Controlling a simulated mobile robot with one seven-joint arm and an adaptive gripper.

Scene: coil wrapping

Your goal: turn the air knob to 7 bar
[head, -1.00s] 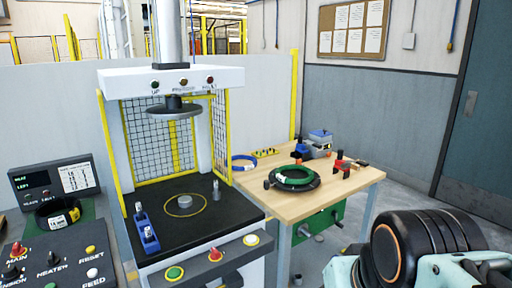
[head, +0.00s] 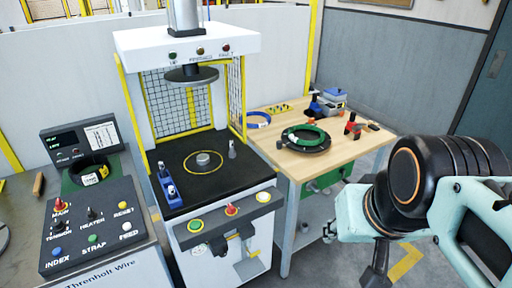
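No knob in view carries a readable "air" label. A dark fitting (head: 219,246), perhaps a knob or regulator, sits on the white front of the press, below its buttons; a pale part hangs to its lower right. No scale or bar reading can be made out. My arm shows at the right, well away from the press. A dark part hanging below it at the bottom edge may be my gripper (head: 376,272); its fingertips cannot be made out.
The press (head: 215,175) stands mid-view with green, red and yellow buttons. A control panel (head: 92,225) with knobs and buttons is at left. A wooden bench (head: 340,160) with a green coil (head: 306,136) is at right. Floor shows between press and arm.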

